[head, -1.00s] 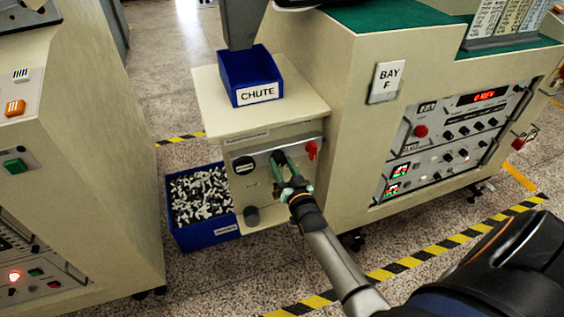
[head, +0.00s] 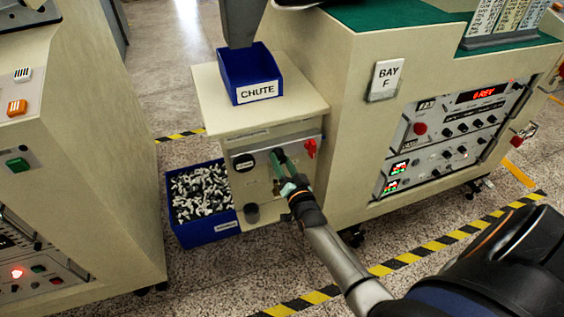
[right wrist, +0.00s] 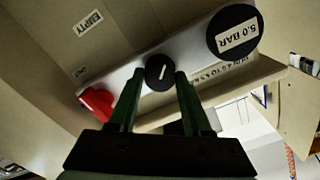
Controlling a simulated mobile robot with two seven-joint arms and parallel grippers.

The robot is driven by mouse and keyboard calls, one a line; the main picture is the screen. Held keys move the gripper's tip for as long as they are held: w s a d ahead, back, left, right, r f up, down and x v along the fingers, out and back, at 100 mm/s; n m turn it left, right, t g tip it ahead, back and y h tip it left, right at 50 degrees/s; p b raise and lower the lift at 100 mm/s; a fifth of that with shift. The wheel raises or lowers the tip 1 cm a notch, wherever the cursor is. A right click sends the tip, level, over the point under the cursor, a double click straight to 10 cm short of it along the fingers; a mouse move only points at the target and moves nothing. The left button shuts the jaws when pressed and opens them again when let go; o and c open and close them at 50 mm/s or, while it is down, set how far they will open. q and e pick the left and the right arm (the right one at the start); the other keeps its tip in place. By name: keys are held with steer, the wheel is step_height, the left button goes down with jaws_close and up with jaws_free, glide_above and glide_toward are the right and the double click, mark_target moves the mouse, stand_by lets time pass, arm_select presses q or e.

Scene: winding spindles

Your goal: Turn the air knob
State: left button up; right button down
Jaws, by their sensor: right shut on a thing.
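The air knob (right wrist: 159,70) is a small round black knob with a white pointer line, on a pale strip of the chute cabinet's front panel. My right gripper (head: 280,157) reaches that panel in the head view, where its fingers mostly hide the knob. In the right wrist view, the right gripper's two dark green fingers (right wrist: 160,77) stand one on each side of the knob, shut on it. The pointer line stands nearly upright in that view. My left gripper is in neither view.
A red handle (right wrist: 97,102) sits beside the knob on the same panel. A round black 5.0 BAR gauge (right wrist: 235,31) is on the other side. A blue CHUTE bin (head: 250,75) stands on top. A blue crate of small parts (head: 208,232) is on the floor at the left.

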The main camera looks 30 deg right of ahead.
steer(key=shift+w+r, duration=0.1)
steer(key=shift+r, duration=0.1)
steer(key=shift+c, duration=1.7)
jaws_free()
steer(key=shift+f, duration=0.15)
steer(key=p+v, duration=0.2)
steer(key=v, duration=1)
steer(key=shift+s, duration=0.35)
